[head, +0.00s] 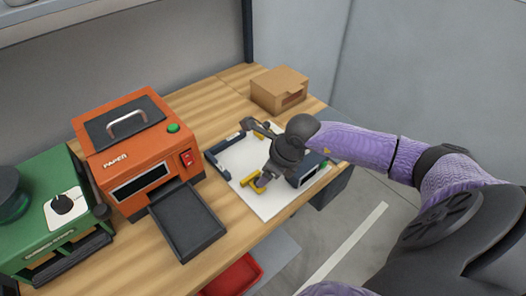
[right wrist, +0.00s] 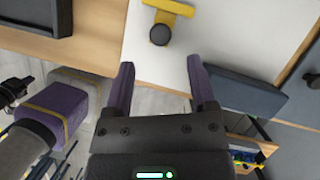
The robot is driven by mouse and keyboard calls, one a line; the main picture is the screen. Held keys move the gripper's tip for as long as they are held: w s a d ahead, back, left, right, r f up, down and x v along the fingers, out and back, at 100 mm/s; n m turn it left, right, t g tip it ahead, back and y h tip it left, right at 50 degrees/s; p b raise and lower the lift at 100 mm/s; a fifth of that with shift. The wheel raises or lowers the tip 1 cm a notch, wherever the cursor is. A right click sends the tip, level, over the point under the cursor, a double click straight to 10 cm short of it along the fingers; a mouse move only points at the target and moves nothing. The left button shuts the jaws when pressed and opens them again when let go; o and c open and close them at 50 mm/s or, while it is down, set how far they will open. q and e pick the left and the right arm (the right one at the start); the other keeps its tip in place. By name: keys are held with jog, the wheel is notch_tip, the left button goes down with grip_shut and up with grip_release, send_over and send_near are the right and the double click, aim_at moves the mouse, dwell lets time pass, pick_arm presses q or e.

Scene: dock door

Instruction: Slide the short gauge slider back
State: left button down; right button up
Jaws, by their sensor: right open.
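A yellow T-shaped slider (head: 249,181) lies on the near part of a white board (head: 272,203). In the right wrist view the yellow slider (right wrist: 168,7) carries a round black knob (right wrist: 160,35). Another small yellow piece (head: 258,137) shows at the board's far side, partly hidden by my arm. I cannot tell which is the short gauge slider. My right gripper (right wrist: 162,85) is open and empty over the board's edge, apart from the knob, which stands ahead of its fingers. My left gripper is out of view.
An orange printer-like machine (head: 137,158) with a dark tray (head: 187,222) stands left of the board. A green machine (head: 48,222) is farther left. A cardboard box (head: 279,91) stands behind the board. A dark blue block (head: 307,174) sits at its right. A red bin (head: 235,278) is below the table.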

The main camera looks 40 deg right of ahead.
jog(key=v, duration=0.5)
jog(key=shift+r, duration=0.1)
